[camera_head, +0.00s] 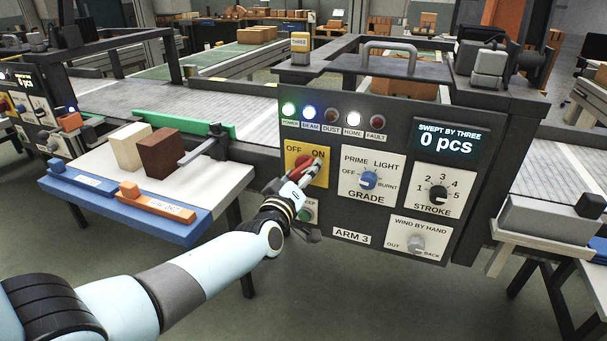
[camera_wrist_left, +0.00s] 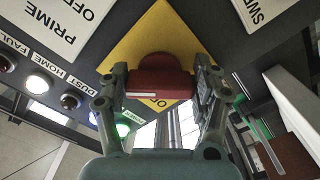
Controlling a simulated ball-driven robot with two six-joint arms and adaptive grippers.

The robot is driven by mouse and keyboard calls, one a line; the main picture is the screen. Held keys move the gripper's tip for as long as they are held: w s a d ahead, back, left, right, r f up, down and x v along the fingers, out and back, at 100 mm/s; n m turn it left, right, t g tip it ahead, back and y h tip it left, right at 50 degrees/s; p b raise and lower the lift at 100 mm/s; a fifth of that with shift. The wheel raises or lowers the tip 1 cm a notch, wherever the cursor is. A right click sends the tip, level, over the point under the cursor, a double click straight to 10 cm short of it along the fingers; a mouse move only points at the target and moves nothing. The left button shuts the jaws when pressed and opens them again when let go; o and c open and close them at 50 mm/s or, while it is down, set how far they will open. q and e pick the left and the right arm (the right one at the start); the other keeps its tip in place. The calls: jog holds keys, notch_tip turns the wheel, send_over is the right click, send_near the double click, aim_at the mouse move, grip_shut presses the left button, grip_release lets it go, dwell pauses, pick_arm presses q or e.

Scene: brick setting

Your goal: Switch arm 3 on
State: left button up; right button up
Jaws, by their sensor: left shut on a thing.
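The dark control panel labelled ARM 3 (camera_head: 352,236) stands in the middle of the head view. On its yellow OFF/ON plate (camera_head: 320,178) sits a red rotary knob (camera_head: 302,167), partly hidden by my left gripper (camera_head: 308,170). In the wrist view the red knob (camera_wrist_left: 160,76) lies between the two fingers of my left gripper (camera_wrist_left: 158,90), which is shut on it. A white line marks the knob. Which label it points to, I cannot tell. The green POWER lamp (camera_head: 288,109), blue BEAM lamp (camera_head: 309,112) and white HOME lamp (camera_head: 353,118) are lit.
The GRADE knob (camera_head: 368,180), STROKE knob (camera_head: 437,194) and WIND BY HAND knob (camera_head: 416,242) are close by on the right. A green button (camera_head: 307,211) is just below the yellow plate. A side table (camera_head: 215,175) with two blocks stands left. The display (camera_head: 449,141) reads 0 pcs.

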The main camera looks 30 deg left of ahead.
pick_arm(q)
jog(key=o, duration=0.9)
jog(key=shift+s+f, duration=0.1)
jog(key=shift+f, duration=0.1)
jog(key=shift+o, duration=1.4)
jog(key=shift+r, duration=0.15)
jog(key=v, duration=1.2)
